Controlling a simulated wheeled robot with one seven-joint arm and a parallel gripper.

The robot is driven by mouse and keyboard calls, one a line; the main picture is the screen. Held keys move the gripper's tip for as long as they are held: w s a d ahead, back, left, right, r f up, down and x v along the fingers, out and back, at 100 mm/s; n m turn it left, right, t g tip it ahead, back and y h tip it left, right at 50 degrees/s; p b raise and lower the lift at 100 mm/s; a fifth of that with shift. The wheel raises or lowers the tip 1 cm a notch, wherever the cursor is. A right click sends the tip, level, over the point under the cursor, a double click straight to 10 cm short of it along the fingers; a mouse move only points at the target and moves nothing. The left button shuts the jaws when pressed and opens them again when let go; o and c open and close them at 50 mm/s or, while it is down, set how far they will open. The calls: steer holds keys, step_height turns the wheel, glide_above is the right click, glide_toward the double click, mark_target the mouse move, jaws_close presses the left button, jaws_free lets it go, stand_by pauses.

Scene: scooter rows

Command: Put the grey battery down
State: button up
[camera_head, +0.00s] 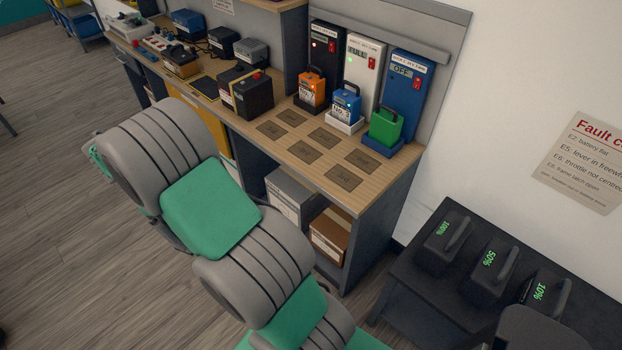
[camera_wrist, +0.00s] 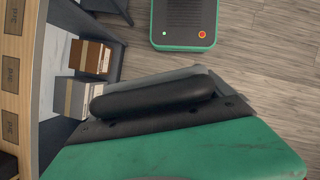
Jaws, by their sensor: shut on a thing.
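In the wrist view, my gripper (camera_wrist: 155,97) shows as a dark bar in front of my green wrist cover. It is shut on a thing. A thin grey edge (camera_wrist: 185,73) shows just beyond the bar; it fits the grey battery, but most of it is hidden. In the head view my grey and green arm hides the gripper and its load. The workbench (camera_head: 310,166) carries several dark marked pads (camera_head: 343,178), which are bare. An orange battery (camera_head: 312,90), a blue battery (camera_head: 346,104) and a green battery (camera_head: 386,126) stand upright behind them at the chargers.
The charger panels read FULL (camera_head: 365,68) and OFF (camera_head: 408,85). Black packs (camera_head: 254,95) and tools crowd the bench's left part. Boxes (camera_head: 290,196) sit underneath. A dark table (camera_head: 418,292) at right holds black packs marked 100%, 50% and 10%.

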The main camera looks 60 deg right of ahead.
steer(key=w+d+r+n+t+h+b, duration=0.1)
steer(key=w+d+n+b, duration=0.15)
steer(key=d, duration=0.85)
steer(key=w+d+r+n+h+b, duration=0.1)
steer(key=w+d+n, duration=0.25)
steer(key=d, duration=0.75)
steer(key=s+d+r+n+t+b, duration=0.1)
steer(key=s+d+r+n, duration=0.15)
steer(key=d, duration=0.55)
steer(key=s+d+r+n+t+h+b, duration=0.15)
steer(key=s+d, duration=0.25)
steer(key=d, duration=0.4)
steer(key=s+d+r+n+b, duration=0.1)
steer(key=s+d+n+b, duration=0.15)
steer(key=d, duration=0.55)
steer(key=shift+n, duration=0.35)
steer(key=shift+s+d+f+b, duration=0.4)
steer(key=shift+s+f+b, duration=0.75)
steer(key=shift+s+f, duration=1.25)
steer(key=shift+s+d+f+b, duration=0.4)
steer(key=shift+s+f+b, duration=0.7)
steer(key=shift+s+f, duration=1.2)
steer(key=shift+s+d+f+b, duration=0.4)
steer(key=shift+s+f+b, duration=0.75)
steer(key=shift+s+f, duration=1.25)
steer(key=shift+s+r, duration=0.45)
steer(key=o, duration=1.8)
steer(key=shift+s+a+f, duration=0.1)
steer(key=shift+f, duration=0.15)
